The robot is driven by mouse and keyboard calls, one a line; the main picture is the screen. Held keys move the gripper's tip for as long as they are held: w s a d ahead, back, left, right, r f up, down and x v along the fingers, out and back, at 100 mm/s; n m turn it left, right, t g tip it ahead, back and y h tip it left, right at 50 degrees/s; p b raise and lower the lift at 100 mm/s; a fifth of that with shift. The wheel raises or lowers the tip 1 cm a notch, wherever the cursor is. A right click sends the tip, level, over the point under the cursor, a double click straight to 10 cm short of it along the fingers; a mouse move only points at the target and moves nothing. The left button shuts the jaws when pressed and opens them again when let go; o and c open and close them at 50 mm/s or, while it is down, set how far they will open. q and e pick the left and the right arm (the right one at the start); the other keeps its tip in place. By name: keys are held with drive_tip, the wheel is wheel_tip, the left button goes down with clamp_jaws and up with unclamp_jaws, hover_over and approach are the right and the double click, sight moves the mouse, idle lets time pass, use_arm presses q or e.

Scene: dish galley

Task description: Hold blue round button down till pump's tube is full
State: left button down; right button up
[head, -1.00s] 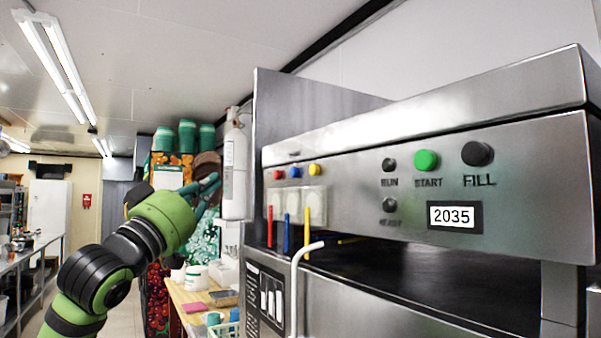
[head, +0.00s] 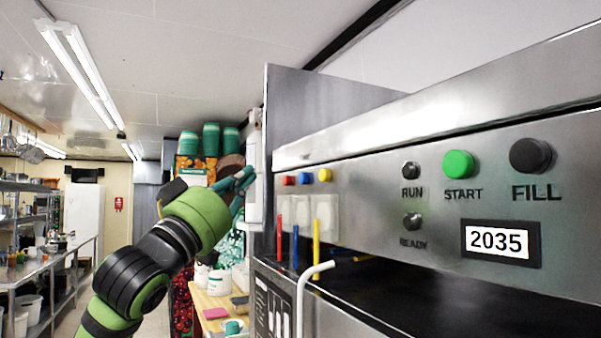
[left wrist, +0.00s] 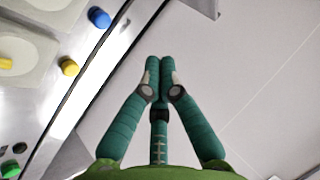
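The blue round button (head: 304,179) sits on the steel machine front, between a red button (head: 288,181) and a yellow button (head: 324,175). Below are white square pump units (head: 324,211) and thin red, blue (head: 295,246) and yellow tubes; I cannot tell how full the blue one is. My left gripper (head: 246,178) is left of the buttons, its teal fingers raised and apart from them. In the left wrist view its fingertips (left wrist: 160,62) are together and empty. The blue button (left wrist: 99,18) is left of the fingertips, with the yellow button (left wrist: 69,66) below it. My right gripper is out of view.
The panel also has a green START button (head: 460,164), a black FILL button (head: 531,156), RUN and READY knobs and a 2035 display (head: 498,242). A white bent pipe (head: 303,285) rises before the machine. A table with tubs stands behind my left arm.

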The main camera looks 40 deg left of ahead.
sight(303, 178)
use_arm(q)
drive_tip(key=w+d+p, duration=0.3)
drive_tip(key=w, duration=0.2)
drive_tip(key=shift+w, duration=0.4)
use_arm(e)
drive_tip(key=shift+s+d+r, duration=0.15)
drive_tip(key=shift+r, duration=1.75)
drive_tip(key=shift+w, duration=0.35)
use_arm(q)
drive_tip(key=shift+w+d, duration=0.1)
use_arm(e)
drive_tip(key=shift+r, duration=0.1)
use_arm(q)
drive_tip(key=shift+w+d+p, duration=0.2)
drive_tip(key=shift+w+p, duration=0.1)
drive_tip(key=shift+w, duration=0.05)
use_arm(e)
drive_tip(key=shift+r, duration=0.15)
